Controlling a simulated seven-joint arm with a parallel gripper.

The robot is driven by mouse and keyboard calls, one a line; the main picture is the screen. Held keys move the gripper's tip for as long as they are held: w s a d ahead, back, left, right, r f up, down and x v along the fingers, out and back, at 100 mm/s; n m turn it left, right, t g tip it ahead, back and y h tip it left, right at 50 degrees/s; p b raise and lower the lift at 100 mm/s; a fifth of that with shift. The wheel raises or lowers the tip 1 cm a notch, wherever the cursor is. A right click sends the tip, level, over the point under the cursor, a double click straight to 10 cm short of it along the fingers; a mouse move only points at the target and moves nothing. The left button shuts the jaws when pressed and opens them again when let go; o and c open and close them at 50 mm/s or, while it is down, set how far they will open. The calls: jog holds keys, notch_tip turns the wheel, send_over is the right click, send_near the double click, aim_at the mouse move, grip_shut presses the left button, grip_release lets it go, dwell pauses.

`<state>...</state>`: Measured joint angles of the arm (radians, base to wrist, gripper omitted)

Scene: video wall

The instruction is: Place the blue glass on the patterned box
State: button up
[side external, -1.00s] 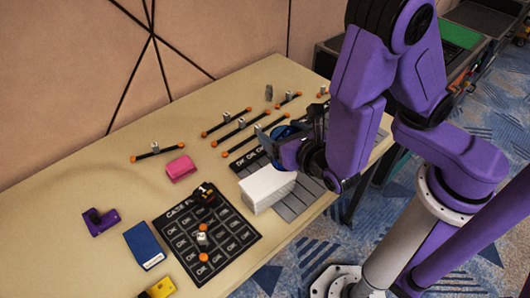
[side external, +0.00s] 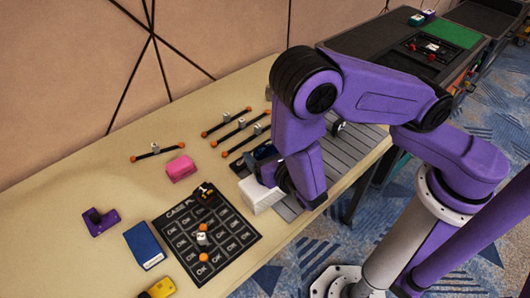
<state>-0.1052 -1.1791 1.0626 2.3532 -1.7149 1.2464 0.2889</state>
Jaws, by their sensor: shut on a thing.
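My gripper (side external: 268,174) is low over the table at the far end of a white box (side external: 262,198). It is shut, and a dark blue thing (side external: 265,152), which looks like the blue glass, shows beside its jaws. The arm hides much of the grip, and I cannot tell whether the glass touches anything below.
A black mat (side external: 205,235) with printed squares lies left of the white box. A pink block (side external: 181,168), a blue box (side external: 144,246), a purple piece (side external: 100,221) and a yellow piece (side external: 158,289) lie around it. Several orange-ended bars (side external: 240,130) lie behind. Grey slats (side external: 355,155) lie right.

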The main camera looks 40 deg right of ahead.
jog(key=shift+f, duration=0.15)
jog(key=o, duration=1.1)
jog(key=shift+s+a+r, duration=0.1)
jog(key=shift+s+r, duration=0.05)
jog(key=shift+r, duration=0.05)
jog(key=v, duration=1.2)
jog(key=s+d+r+m+g+h, duration=0.1)
jog(key=d+r+m+g+h, duration=0.2)
jog(key=d+m, duration=0.4)
jog(key=s+d+r+m+g, duration=0.1)
jog(key=d+r+m+g, duration=0.2)
jog(key=d+m+g, duration=0.3)
jog(key=s+d+r+m+g+y, duration=0.2)
jog(key=s+r+m+g+y, duration=0.2)
jog(key=s+r+m+y, duration=0.2)
jog(key=shift+s+d+r+m+y, duration=0.3)
jog(key=shift+s+m+y, duration=0.1)
jog(key=shift+s+m, duration=0.5)
